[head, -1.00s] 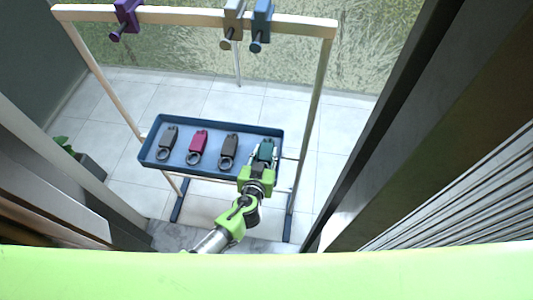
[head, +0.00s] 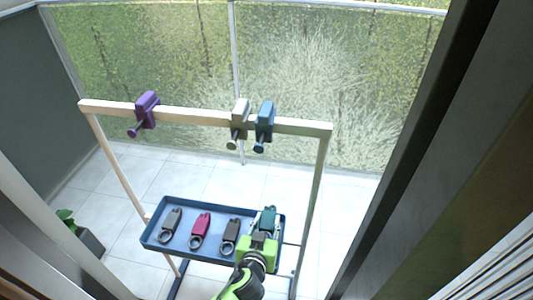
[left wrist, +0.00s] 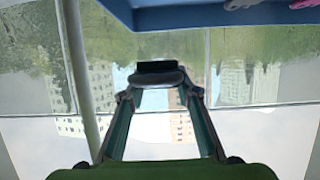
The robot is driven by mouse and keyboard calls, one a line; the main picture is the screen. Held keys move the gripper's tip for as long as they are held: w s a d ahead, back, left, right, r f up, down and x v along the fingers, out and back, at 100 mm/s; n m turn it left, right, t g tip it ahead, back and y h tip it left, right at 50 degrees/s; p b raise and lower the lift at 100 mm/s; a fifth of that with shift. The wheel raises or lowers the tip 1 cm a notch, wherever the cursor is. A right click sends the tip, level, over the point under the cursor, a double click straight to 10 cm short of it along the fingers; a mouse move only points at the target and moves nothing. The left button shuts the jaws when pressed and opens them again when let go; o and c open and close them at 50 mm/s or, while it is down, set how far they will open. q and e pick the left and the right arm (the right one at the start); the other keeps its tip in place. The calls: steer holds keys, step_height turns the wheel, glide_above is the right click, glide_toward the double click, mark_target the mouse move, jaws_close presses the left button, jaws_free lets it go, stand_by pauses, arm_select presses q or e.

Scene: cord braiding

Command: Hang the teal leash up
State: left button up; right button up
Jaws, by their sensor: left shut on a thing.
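The teal leash (head: 268,217) shows in the head view over the right end of the blue tray (head: 165,249), its top reaching past the tray's back rim. My left gripper (head: 264,236) is shut on it and hides its lower part. In the left wrist view a dark end of the leash (left wrist: 160,77) sits between the fingertips. A purple peg clamp (head: 146,110), a beige one (head: 239,120) and a blue one (head: 265,122) sit on the rack's top bar (head: 190,116), their pegs bare. My right gripper is not in view.
A dark grey leash (head: 171,222), a crimson leash (head: 201,228) and a dark brown-grey leash (head: 231,234) lie in the tray left of my gripper. The rack's right post (head: 316,185) stands right of the tray. A dark frame rises further right.

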arm_select(q)
steer(key=shift+a, duration=0.15)
steer(key=s+a, duration=0.2)
steer(key=a, duration=0.8)
steer(key=s+a, duration=0.2)
steer(key=a, duration=0.9)
steer(key=s+d+r+m+g+h, duration=0.1)
steer(key=s+r+m+g+h, duration=0.2)
steer(key=r, duration=0.9)
steer(key=s+d+r+m+g+h, duration=0.1)
steer(key=s+r+m+h, duration=0.4)
steer(key=r, duration=0.7)
steer(key=shift+s+d+m+g, duration=0.2)
steer(key=shift+s+m+g, duration=0.2)
steer(key=shift+s+g, duration=0.7)
